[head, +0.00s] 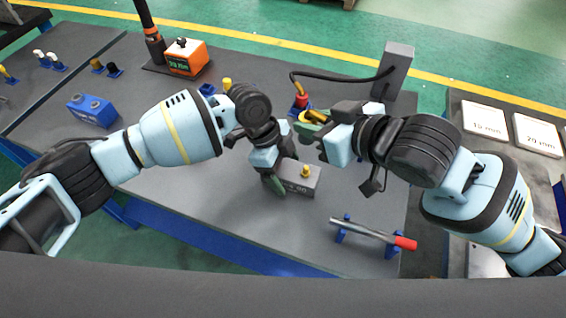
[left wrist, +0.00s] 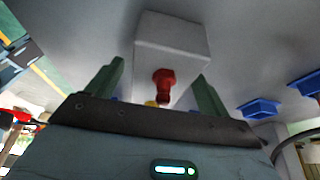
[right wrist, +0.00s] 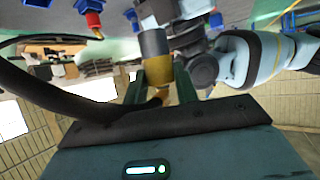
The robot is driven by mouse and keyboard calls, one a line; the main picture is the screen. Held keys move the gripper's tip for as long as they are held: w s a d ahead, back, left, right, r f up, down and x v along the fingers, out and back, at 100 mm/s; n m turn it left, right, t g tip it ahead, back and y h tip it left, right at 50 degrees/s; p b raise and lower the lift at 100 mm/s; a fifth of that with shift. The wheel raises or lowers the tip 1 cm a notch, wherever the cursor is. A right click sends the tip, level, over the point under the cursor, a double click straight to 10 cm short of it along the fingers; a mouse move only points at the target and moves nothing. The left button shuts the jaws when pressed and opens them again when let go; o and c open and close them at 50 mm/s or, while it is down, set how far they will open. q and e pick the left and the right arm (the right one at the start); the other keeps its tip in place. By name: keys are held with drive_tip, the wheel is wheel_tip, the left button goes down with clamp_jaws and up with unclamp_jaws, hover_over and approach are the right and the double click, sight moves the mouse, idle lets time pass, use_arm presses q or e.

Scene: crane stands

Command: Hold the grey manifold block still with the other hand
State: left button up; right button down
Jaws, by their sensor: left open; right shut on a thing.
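The grey manifold block (head: 298,181) sits on the bench in the head view, with a yellow fitting (head: 306,171) on top. My left gripper (head: 275,180) is open at the block's left end and partly hides it. In the left wrist view, the block (left wrist: 172,38) lies just beyond and between the spread fingertips (left wrist: 157,72). A red fitting (left wrist: 163,84) sticks out of it towards the palm. Finger contact cannot be told. My right gripper (head: 313,123) is up behind the block, shut on a yellow-banded cylindrical piece (right wrist: 153,43).
A black hose runs from a grey post (head: 395,62) to a red fitting (head: 302,101) in a blue holder. A red-tipped rod (head: 370,232) lies on blue supports at front right. An orange box (head: 187,58) and a blue block (head: 92,110) stand left.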

use_arm(q)
drive_tip(key=shift+c, duration=0.3)
drive_tip(key=c, duration=1.2)
